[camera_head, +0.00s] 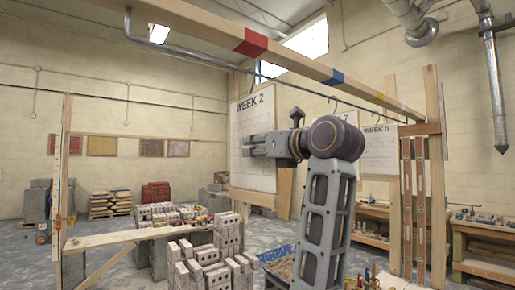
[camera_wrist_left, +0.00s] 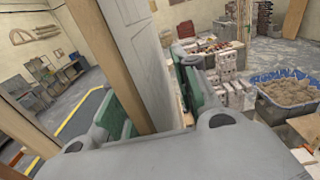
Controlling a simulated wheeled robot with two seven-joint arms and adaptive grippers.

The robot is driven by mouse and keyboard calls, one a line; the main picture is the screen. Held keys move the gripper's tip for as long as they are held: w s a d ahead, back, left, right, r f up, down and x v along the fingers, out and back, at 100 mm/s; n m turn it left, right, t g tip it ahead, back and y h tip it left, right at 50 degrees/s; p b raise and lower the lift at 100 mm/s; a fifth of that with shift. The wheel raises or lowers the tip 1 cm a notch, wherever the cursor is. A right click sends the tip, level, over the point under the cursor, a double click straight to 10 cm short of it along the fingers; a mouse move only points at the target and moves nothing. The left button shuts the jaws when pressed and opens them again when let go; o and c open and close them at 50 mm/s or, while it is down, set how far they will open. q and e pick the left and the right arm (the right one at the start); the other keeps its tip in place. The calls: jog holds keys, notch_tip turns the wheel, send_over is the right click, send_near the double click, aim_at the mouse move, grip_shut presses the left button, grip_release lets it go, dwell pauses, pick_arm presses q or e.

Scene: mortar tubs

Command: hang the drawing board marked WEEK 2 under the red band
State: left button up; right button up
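The WEEK 2 board (camera_head: 248,112) is a pale upright panel below and behind the beam's red band (camera_head: 251,42). My left gripper (camera_head: 246,145) points left across the board's right part in the head view. In the left wrist view its green-padded fingers (camera_wrist_left: 152,108) lie on either side of a wood strip (camera_wrist_left: 105,55) and a pale panel (camera_wrist_left: 147,55), apparently the board. Whether the pads press on it is unclear. My right gripper cannot be made out.
The long beam (camera_head: 300,62) crosses overhead and carries a blue band (camera_head: 335,77). Brick stacks (camera_head: 215,265) and a plank (camera_head: 125,240) stand low at left. A blue tub of mortar (camera_wrist_left: 290,95) is at right in the wrist view.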

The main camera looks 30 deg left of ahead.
pick_arm(q)
jog(key=v, duration=1.2)
dwell(0.4)
jog(key=shift+f, duration=0.1)
dwell(0.5)
